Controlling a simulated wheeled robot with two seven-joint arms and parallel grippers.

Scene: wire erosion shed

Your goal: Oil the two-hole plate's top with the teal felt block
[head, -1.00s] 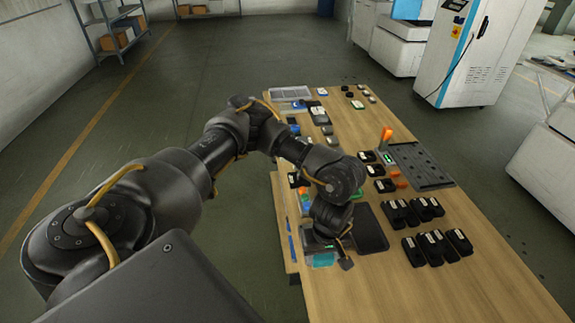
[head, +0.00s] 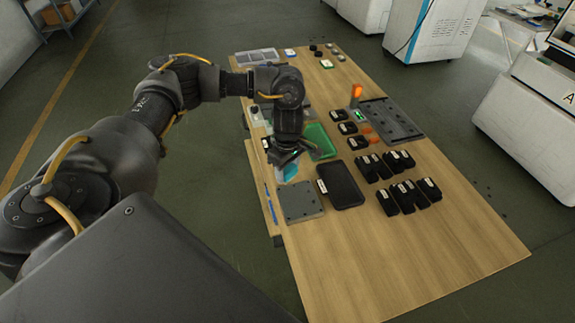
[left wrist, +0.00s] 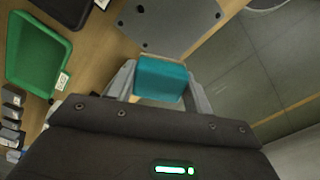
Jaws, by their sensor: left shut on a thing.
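My left gripper (head: 287,163) is shut on the teal felt block (head: 291,173), near the table's left edge. In the left wrist view the block (left wrist: 161,79) sits between the two fingers (left wrist: 160,88). A flat grey plate (head: 299,202) lies on the table just nearer than the gripper. It also shows beyond the block in the left wrist view (left wrist: 175,28), with small dark holes. The block appears apart from the plate; its exact height cannot be told. My right gripper is not in view.
A black tray (head: 341,186) lies right of the plate, and a green tray (head: 320,141) lies behind it. Several black blocks (head: 402,196) and a dark grey perforated board (head: 392,119) stand to the right. A blue pen-like thing (head: 270,203) lies left of the plate. The table's near end is clear.

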